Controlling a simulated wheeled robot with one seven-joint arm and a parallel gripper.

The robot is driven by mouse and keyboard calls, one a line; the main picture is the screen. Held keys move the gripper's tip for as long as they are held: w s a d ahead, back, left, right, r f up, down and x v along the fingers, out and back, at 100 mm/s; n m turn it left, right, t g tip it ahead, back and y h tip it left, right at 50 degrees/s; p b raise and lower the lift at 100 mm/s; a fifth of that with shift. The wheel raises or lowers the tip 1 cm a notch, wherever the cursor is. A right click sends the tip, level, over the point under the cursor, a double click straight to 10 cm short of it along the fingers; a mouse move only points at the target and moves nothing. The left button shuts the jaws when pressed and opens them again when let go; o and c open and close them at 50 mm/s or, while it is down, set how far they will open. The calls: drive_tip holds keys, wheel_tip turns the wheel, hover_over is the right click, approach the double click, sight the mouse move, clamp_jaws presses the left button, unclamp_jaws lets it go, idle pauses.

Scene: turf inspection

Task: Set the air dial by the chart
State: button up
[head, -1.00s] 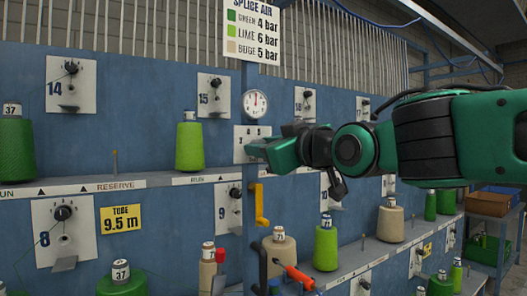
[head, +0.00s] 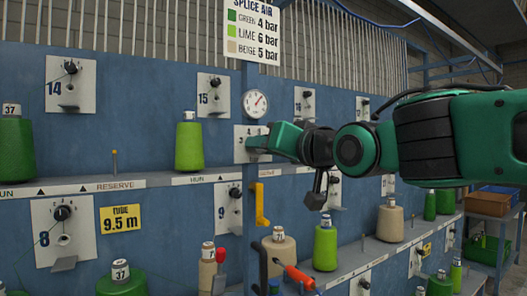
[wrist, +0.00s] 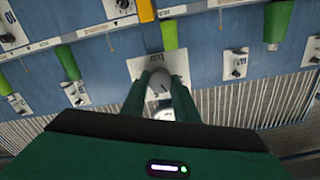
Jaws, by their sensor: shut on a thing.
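The splice air chart (head: 252,30) reads green 4 bar, lime 6 bar, beige 5 bar. Below it a round white pressure gauge (head: 255,104) has its needle pointing up and to the right; its numbers are too small to read. The white dial plate (head: 240,131) is under the gauge, partly behind my gripper (head: 257,143). In the wrist view the two green fingers (wrist: 160,88) close around the grey air dial (wrist: 157,80) on its plate (wrist: 139,66). The head view hides the dial behind the fingers.
A lime cone (head: 189,147) stands on the upper shelf left of the dial. A yellow handle (head: 261,204) and a red-orange handle (head: 300,277) stick out below. Several numbered plates and yarn cones line the blue panel.

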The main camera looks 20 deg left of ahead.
drive_tip(key=shift+w+d+f+m, duration=0.1)
drive_tip(key=shift+w+d+m, duration=0.05)
drive_tip(key=shift+m, duration=0.15)
drive_tip(key=o, duration=1.1)
drive_tip(key=shift+d, duration=0.1)
drive_tip(key=shift+c, duration=0.2)
drive_tip(key=v, duration=1)
drive_tip(key=shift+s+d, duration=0.2)
drive_tip(key=shift+s, duration=0.15)
